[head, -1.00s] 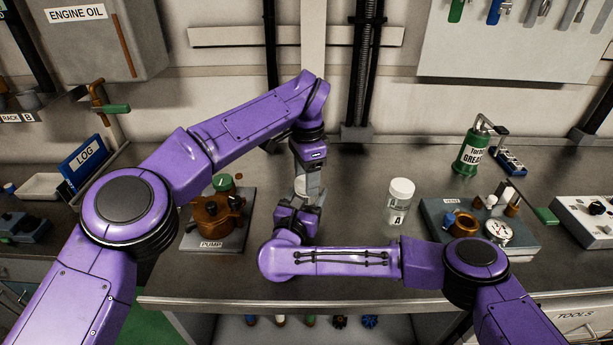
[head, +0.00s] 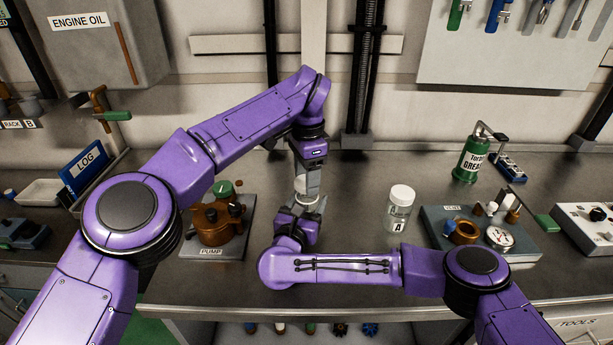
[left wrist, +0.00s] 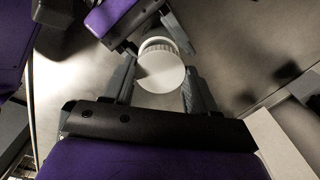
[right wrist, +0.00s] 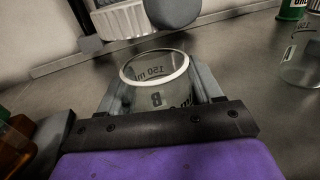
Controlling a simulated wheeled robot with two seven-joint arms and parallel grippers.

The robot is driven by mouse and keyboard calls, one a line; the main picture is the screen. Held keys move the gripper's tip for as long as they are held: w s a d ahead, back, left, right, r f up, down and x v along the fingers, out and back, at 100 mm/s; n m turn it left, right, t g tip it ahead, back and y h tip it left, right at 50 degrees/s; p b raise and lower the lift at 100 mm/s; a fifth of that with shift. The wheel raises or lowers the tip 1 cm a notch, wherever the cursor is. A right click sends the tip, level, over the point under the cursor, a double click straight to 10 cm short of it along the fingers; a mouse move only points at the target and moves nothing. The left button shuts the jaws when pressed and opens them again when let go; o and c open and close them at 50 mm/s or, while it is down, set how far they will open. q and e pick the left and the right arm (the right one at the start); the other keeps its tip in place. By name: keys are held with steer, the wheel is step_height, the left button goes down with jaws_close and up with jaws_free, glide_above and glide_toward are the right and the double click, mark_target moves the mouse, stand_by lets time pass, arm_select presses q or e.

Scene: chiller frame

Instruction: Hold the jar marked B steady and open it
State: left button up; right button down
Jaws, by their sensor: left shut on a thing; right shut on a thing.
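The jar marked B (right wrist: 158,88) is clear with an open round rim. It stands in my right gripper (right wrist: 160,98), which is shut around its sides. Its rim also shows in the head view (head: 308,200); whether its base touches the bench is hidden. The white ribbed lid (right wrist: 121,20) is off the jar and above it. My left gripper (left wrist: 160,82) is shut on this lid, whose flat top (left wrist: 160,74) faces the left wrist camera. In the head view, my left gripper (head: 306,183) points down over my right gripper (head: 302,208).
A second jar marked A (head: 399,208), with a white lid, stands to the right. The pump (head: 218,222) on its plate is close on the left. A gauge tray (head: 530,246) and green grease can (head: 468,161) are farther right. The bench behind jar A is clear.

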arm_select(q)
step_height(320, 180, up, 3)
steer(key=shift+r, duration=0.1)
steer(key=shift+d+r, duration=0.1)
steer(key=shift+r, duration=0.35)
arm_select(e)
steer(key=shift+c, duration=0.6)
jaws_free()
arm_select(q)
steer(key=shift+f, duration=0.1)
